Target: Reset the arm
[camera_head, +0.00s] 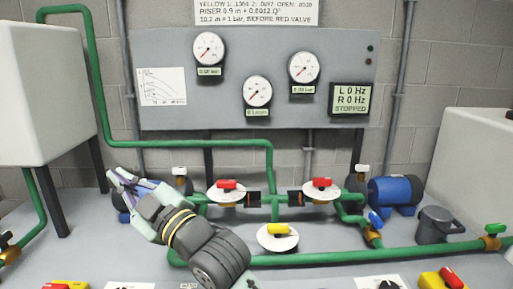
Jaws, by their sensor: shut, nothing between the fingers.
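My gripper (130,187) shows at the left of the picture, at the end of my dark grey arm with yellow bands. It is raised and points up and to the left. Its fingers look closed together and hold nothing. It is in front of the left part of the green pipework and hides part of a blue motor behind it.
A gauge panel (225,110) with a display reading "STOPPED" stands at the back. Green pipes (400,256), red-handled valves (322,183) and a yellow-handled valve (278,230) lie ahead. White tanks (475,155) flank both sides. A dark bucket (437,226) stands right.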

